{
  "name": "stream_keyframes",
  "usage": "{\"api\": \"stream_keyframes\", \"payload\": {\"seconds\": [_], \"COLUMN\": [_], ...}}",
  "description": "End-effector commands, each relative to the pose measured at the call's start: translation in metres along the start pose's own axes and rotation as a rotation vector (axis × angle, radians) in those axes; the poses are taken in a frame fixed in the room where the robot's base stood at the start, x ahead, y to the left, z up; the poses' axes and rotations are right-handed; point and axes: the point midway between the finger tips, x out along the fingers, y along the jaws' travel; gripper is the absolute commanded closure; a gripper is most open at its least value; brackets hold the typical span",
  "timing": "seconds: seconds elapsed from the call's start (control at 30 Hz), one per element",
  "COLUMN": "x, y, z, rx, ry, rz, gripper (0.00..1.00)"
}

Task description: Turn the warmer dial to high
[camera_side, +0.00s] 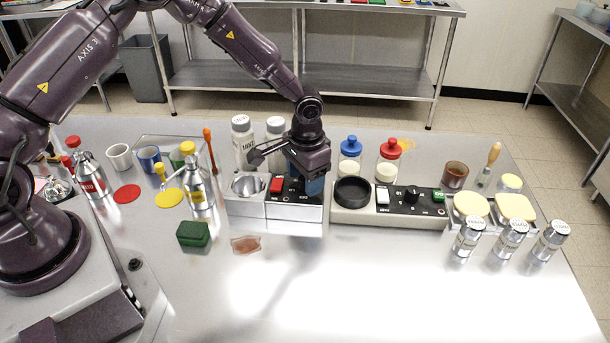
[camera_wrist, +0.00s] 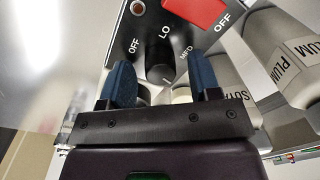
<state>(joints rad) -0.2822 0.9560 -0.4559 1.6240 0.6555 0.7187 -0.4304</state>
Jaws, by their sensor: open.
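A unit with a red rocker switch (camera_side: 277,184) and a dial panel stands mid-table in the side view. In the wrist view, its black dial (camera_wrist: 158,52) sits amid the marks OFF, LO and MED. A HIGH mark is not readable, and I cannot tell which mark the dial points to. My gripper (camera_side: 310,190) is over this panel, pointing down. In the wrist view my gripper (camera_wrist: 160,65) is open, with one blue finger on each side of the dial. I cannot tell whether the fingers touch it. My gripper mostly hides the dial in the side view.
A second unit with a black dial (camera_side: 412,193), a green switch (camera_side: 438,196) and a dark ring (camera_side: 352,191) stands close on the right. Jars (camera_side: 243,140) stand behind. A metal bottle (camera_side: 198,185) and a green block (camera_side: 193,234) are left. The front table is mostly clear.

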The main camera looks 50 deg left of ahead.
Motion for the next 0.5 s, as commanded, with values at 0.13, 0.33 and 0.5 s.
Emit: {"api": "stream_keyframes", "payload": {"seconds": [0.13,0.33,0.5], "x": [-0.0002,-0.0004,-0.0004], "y": [-0.0002,-0.0002,-0.0003], "z": [-0.0001,0.0,0.0001], "rx": [0.0,0.0,0.027], "ry": [0.0,0.0,0.001], "rz": [0.0,0.0,-0.001], "gripper": [0.48,0.92,0.92]}}
